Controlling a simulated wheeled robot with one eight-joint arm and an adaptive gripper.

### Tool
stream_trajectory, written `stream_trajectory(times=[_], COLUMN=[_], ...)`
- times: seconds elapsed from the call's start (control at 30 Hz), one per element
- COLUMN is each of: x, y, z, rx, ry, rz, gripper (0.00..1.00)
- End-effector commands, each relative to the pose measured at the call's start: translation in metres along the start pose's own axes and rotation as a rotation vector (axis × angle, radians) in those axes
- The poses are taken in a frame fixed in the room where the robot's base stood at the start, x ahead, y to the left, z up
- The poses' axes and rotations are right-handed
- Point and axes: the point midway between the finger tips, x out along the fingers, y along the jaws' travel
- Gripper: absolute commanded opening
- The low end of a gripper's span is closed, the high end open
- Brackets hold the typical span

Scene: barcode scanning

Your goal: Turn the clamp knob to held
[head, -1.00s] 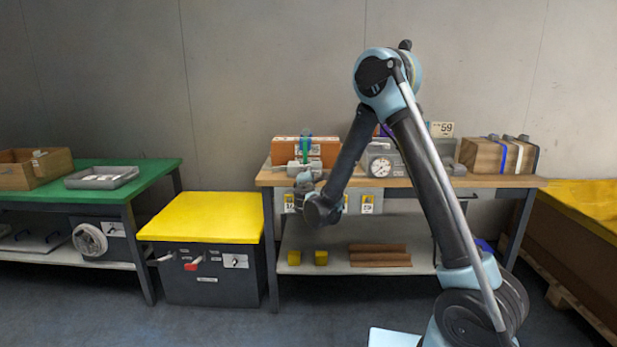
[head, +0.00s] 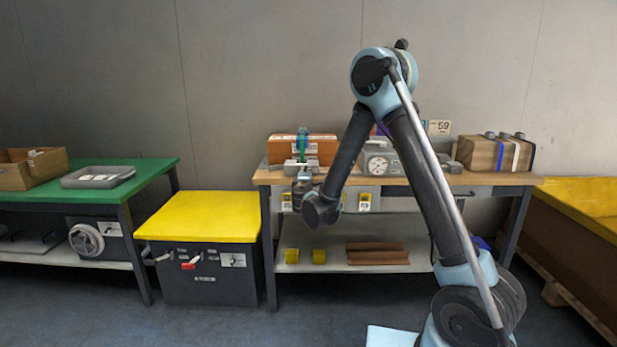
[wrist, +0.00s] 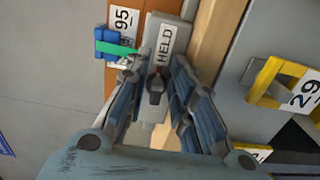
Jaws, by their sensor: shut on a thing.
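The clamp knob (wrist: 156,89) is a small dark knob with a red mark at its top end. It sits on a light grey clamp plate (wrist: 150,128), below a white label reading HELD (wrist: 165,45), in the wrist view. The red mark points towards that label. My gripper (wrist: 158,76) has its blue-grey fingers on both sides of the knob and is shut on it. In the head view my gripper (head: 303,184) is at the front left of the workbench; the knob is too small to make out there.
An orange-brown box (head: 321,150) with a green strap stands behind the clamp on the workbench (head: 400,181). Yellow-framed number tags (head: 364,201) hang along the bench front.

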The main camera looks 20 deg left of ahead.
Motion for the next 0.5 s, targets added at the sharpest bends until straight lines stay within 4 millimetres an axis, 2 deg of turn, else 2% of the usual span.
stream_trajectory(times=[0.03,0.1,0.13,0.5], x=[0.0017,0.0017,0.0017,-0.0026], y=[-0.0003,-0.0002,-0.0002,0.0000], z=[-0.0154,-0.0154,-0.0154,-0.0151], rx=[0.004,0.003,0.003,0.003], ry=[0.027,0.027,0.027,0.026], rz=[0.000,0.000,0.000,0.001], gripper=[0.00,0.00,0.29,0.30])
